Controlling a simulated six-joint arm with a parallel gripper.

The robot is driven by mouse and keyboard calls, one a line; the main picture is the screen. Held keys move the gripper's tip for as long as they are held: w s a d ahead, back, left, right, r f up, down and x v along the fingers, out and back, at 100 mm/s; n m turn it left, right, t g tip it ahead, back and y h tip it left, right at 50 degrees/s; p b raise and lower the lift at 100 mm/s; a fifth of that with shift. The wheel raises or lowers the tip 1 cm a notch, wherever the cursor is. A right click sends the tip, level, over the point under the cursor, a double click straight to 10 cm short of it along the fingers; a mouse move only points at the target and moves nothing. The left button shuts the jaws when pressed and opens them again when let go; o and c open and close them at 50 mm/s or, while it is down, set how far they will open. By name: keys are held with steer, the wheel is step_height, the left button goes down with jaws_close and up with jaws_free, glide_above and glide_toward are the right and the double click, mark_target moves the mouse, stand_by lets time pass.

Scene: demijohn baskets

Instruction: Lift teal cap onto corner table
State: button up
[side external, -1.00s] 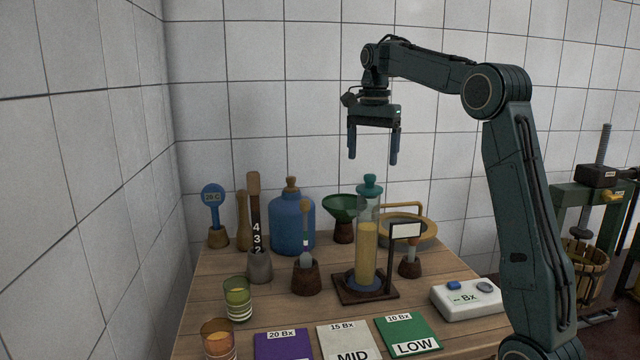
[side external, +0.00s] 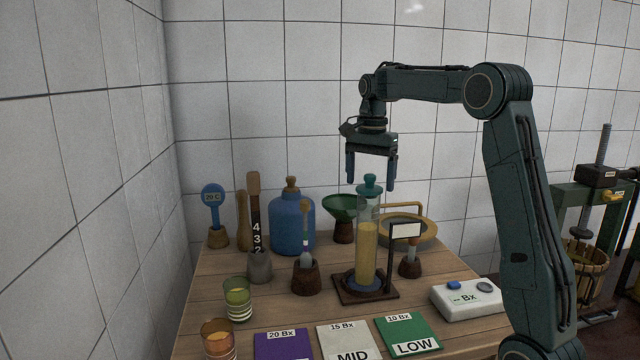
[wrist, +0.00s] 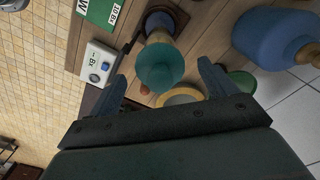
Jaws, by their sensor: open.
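The teal cap (side external: 370,184) sits on top of a tall clear cylinder (side external: 367,240) of yellow liquid, which stands upright on a dark wooden base. My gripper (side external: 371,186) is open, with its fingertips around the height of the cap's knob. In the wrist view the teal cap (wrist: 160,68) shows ahead of and between my two open fingers (wrist: 160,80), not touching either. The wooden corner table (side external: 215,290) carries all of this.
A blue demijohn (side external: 292,222), a green funnel (side external: 341,208) and a sieve-like pan (side external: 415,232) stand behind and beside the cylinder. A small white sign (side external: 405,231) is close on its right. A white Bx meter (side external: 466,299) and coloured cards (side external: 408,335) lie nearer the front.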

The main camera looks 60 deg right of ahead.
steer(key=shift+f, duration=0.6)
steer(key=c, duration=1)
